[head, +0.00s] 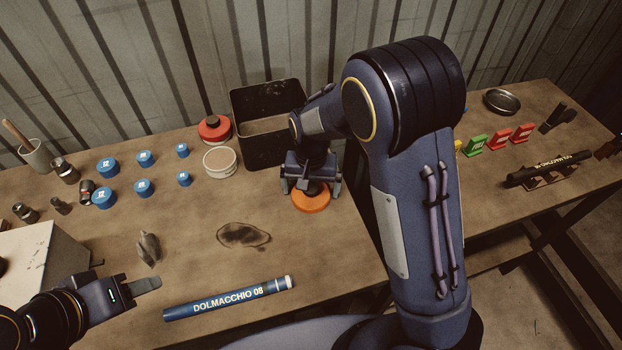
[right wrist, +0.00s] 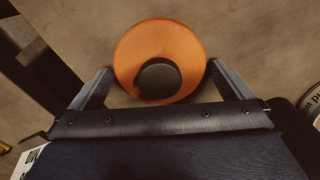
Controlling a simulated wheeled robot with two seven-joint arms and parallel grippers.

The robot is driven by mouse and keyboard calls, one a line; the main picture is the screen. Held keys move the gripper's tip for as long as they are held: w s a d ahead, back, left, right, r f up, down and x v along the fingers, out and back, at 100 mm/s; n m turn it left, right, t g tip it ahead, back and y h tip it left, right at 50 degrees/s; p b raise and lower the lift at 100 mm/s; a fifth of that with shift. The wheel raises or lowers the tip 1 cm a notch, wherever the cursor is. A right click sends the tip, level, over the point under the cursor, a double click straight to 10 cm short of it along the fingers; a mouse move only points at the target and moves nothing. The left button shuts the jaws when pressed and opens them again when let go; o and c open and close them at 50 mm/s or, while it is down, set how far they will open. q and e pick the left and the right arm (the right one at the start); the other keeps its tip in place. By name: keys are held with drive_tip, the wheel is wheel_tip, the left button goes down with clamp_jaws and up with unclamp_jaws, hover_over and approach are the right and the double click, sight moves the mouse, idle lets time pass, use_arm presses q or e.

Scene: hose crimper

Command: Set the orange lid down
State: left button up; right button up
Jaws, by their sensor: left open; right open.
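The orange lid (head: 311,204) lies flat on the workbench, just in front of the black bin. In the right wrist view the lid (right wrist: 135,62) shows from above, with a dark round knob (right wrist: 158,79) at its middle. My right gripper (head: 311,190) is over the lid, pointing down. Its two fingers are apart on either side of the knob, and I see a gap between them and the knob. My left gripper (head: 148,284) is at the lower left, away from the lid; it is open and empty.
An open tub (head: 220,161) and a red-lidded tub (head: 214,130) stand left of the black bin (head: 245,100). Several blue caps (head: 107,168) are farther left. A blue tube (head: 228,298) lies at the front edge. A dark stain (head: 244,235) marks the otherwise clear middle.

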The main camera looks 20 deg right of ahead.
drive_tip(key=shift+r, duration=0.5)
wheel_tip(320, 180, up, 11)
drive_tip(key=s+d+r+n+t+y, duration=0.1)
drive_tip(key=s+d+t+y, duration=0.1)
drive_tip(key=s, duration=0.9)
drive_tip(key=s+d+r+n+t+y, duration=0.1)
drive_tip(key=s+d, duration=0.4)
drive_tip(key=s, duration=0.6)
drive_tip(key=r+t, duration=0.1)
drive_tip(key=t, duration=0.1)
drive_tip(key=shift+s+d+n+t+y, duration=0.15)
drive_tip(key=shift+s+n+t+y, duration=0.15)
drive_tip(key=shift+s+t+y, duration=0.1)
drive_tip(key=shift+r, duration=0.15)
